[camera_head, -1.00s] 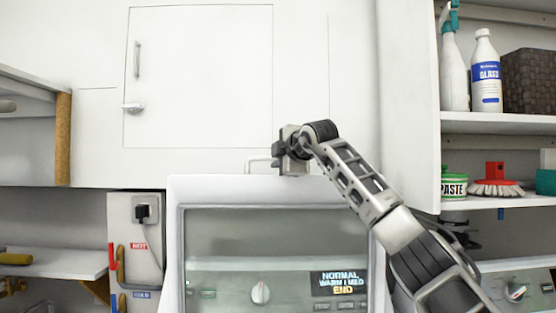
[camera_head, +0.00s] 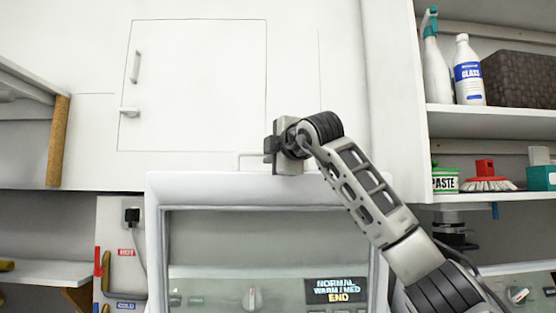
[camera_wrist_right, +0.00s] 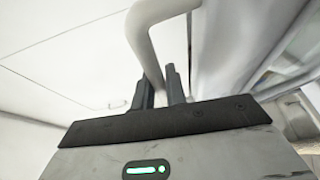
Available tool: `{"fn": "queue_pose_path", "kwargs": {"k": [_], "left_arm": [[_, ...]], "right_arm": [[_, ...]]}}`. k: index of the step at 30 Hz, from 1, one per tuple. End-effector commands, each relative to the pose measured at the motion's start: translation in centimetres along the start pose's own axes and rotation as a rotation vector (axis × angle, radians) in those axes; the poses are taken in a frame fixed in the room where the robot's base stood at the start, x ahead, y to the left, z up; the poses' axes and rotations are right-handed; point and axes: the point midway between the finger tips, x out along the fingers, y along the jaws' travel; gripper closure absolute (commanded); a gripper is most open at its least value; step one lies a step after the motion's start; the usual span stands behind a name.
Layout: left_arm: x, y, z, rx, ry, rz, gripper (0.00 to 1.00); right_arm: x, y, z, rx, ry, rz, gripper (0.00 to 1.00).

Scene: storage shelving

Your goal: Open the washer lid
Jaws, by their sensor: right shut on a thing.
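The washer lid (camera_head: 155,235) has a white frame around a clear window and stands raised in the head view. Through its window I see the washer's control panel (camera_head: 210,291) with a lit display reading "END". A thin white handle (camera_head: 243,155) rises from the lid's top edge. My right gripper (camera_head: 272,149) is at the right part of this handle. In the right wrist view the handle (camera_wrist_right: 150,45) passes between the two dark fingers (camera_wrist_right: 161,88), and the gripper is shut on it. My left gripper is not in view.
A white wall with a cabinet door (camera_head: 195,85) is behind the lid. Shelves at the right hold a spray bottle (camera_head: 435,65), a glass cleaner bottle (camera_head: 468,70), a basket (camera_head: 520,78) and a red brush (camera_head: 487,176). A hot and cold tap box (camera_head: 120,255) is at the left.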

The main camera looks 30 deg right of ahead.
Motion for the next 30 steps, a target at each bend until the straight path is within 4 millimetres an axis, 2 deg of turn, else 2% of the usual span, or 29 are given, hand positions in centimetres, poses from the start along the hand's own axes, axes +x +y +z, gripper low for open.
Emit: {"fn": "queue_pose_path", "kwargs": {"k": [2,3,5,13,17,23,30], "left_arm": [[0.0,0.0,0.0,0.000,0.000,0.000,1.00],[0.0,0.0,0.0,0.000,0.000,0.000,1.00],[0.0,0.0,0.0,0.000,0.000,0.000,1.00],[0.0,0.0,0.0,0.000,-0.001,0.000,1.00],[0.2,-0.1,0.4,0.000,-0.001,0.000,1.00],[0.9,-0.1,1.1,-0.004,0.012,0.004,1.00],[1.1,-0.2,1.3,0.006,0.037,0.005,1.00]], "right_arm": [[0.0,-0.1,0.0,0.000,0.001,-0.003,1.00],[0.0,-0.1,0.0,0.000,0.000,-0.003,0.81],[0.0,-0.1,0.1,0.000,-0.001,-0.003,0.65],[-0.1,-0.1,0.1,0.000,-0.001,-0.001,0.65],[-0.8,-0.1,0.1,0.000,-0.001,0.001,0.65],[-4.4,-0.3,0.1,-0.001,0.000,0.005,0.65],[-10.4,-0.3,0.1,-0.001,0.000,0.004,0.65]]}}
